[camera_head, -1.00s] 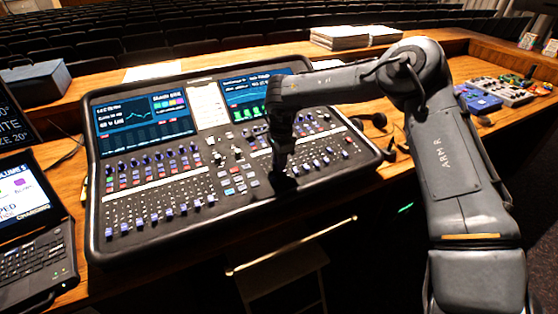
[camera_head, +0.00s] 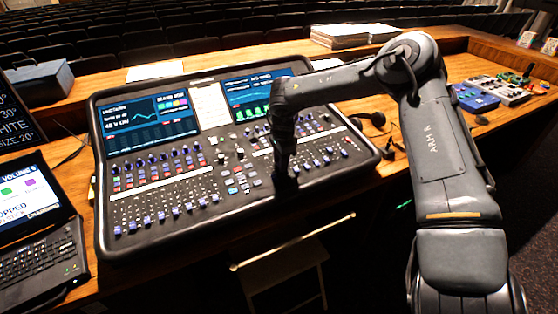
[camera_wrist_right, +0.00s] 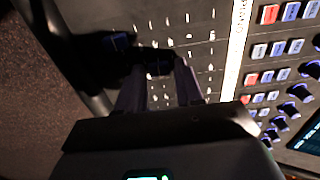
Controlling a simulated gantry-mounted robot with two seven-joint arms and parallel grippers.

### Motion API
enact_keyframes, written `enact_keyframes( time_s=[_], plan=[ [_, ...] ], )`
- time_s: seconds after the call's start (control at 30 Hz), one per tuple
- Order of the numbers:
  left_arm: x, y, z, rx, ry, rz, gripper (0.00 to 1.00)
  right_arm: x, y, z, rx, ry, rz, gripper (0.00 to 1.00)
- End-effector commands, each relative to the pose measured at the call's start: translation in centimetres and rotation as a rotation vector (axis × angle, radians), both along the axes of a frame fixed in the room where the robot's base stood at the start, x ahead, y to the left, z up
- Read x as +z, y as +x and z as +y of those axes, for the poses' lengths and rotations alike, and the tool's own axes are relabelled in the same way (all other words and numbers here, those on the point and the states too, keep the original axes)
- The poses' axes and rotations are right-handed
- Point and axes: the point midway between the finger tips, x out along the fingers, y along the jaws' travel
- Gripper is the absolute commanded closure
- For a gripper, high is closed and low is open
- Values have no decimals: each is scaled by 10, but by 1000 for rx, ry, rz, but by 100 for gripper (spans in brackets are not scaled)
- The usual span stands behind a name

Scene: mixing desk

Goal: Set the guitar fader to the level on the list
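The mixing desk (camera_head: 230,208) is a black console with two screens and rows of blue-capped faders. A white sheet (camera_head: 209,106) stands between the screens; its writing is too small to read. My right gripper (camera_head: 284,178) points down at the desk's front fader row, right of centre. In the right wrist view its two dark fingers (camera_wrist_right: 157,68) are apart, with the panel showing between them. A dark shape lies between the tips; I cannot tell whether it is a fader cap. A blue fader cap (camera_wrist_right: 118,40) lies just beyond them. The guitar label is not readable. My left gripper is not in view.
A laptop (camera_head: 42,255) stands left of the desk. A blue box (camera_head: 474,97) and a small mixer (camera_head: 507,90) lie to the right, with headphones (camera_head: 372,118) by the desk edge. Paper stacks (camera_head: 352,36) are behind. A stool (camera_head: 285,265) is in front.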

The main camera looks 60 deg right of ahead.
Motion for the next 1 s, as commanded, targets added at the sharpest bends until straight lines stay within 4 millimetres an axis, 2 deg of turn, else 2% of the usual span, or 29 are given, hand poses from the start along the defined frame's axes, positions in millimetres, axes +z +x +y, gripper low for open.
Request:
enact_keyframes(
  time_s=[0.03,0.1,0.47,0.57,1.0],
  plan=[
    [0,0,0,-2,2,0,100,0,0,0,0,0,0,56],
    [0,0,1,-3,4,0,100,0,0,0,0,1,1,49],
    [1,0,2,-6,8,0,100,4,0,1,1,1,1,49],
    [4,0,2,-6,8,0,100,14,-1,1,1,1,1,49],
    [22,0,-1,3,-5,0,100,86,-7,6,1,-1,-1,49]
  ],
)
